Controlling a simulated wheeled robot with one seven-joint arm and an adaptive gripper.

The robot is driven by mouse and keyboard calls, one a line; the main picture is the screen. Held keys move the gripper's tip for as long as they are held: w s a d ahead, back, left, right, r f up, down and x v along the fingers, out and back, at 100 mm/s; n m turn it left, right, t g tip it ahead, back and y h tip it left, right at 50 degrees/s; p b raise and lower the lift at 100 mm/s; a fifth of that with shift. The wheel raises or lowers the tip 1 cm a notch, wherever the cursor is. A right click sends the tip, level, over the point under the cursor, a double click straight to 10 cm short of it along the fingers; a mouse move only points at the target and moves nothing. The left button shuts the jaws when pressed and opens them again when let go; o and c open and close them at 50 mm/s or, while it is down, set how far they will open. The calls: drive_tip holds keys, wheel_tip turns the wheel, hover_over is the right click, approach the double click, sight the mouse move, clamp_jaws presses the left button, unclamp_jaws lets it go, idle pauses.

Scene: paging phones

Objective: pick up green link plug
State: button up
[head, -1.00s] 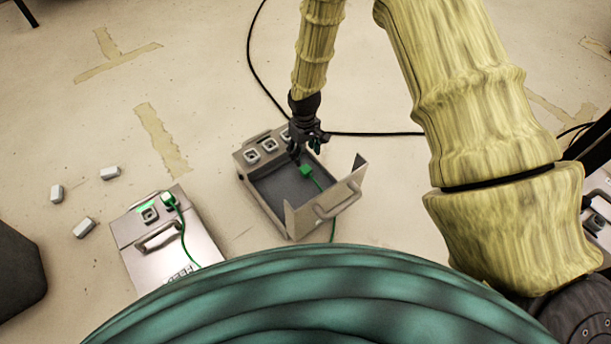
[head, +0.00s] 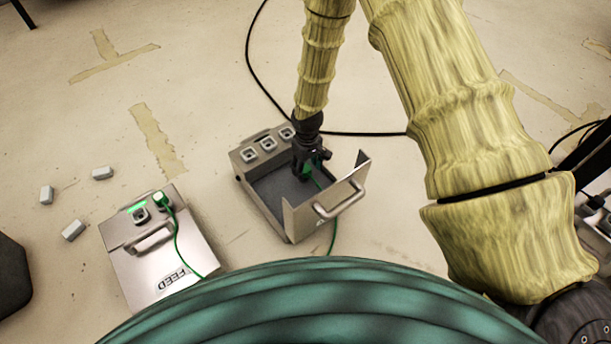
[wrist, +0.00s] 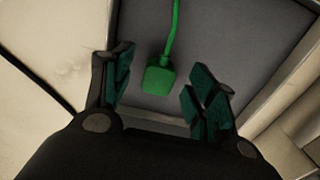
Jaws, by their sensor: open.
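The green link plug (wrist: 158,78) lies on the dark grey floor of an open metal box (head: 262,211), with its green cord running away from it. In the wrist view it sits between the two spread fingers of my gripper (wrist: 160,95), apart from both. In the head view my gripper (head: 305,172) reaches down into the box and hides most of the plug; a bit of green shows beside the fingers. The gripper is open and empty.
The open box has raised walls, several square sockets at its back and a front flap with a handle (head: 340,202). A closed metal case (head: 150,262) with another green plug (head: 160,199) stands left. Small grey blocks (head: 73,229) lie farther left. A black cable crosses the floor behind.

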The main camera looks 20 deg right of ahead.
drive_tip(key=shift+f, duration=0.9)
drive_tip(key=c, duration=1.1)
drive_tip(key=shift+r, duration=0.15)
wheel_tip(320, 180, up, 12)
drive_tip(key=p, duration=0.8)
wheel_tip(320, 180, up, 5)
drive_tip(key=p, duration=0.5)
hover_over(307, 169)
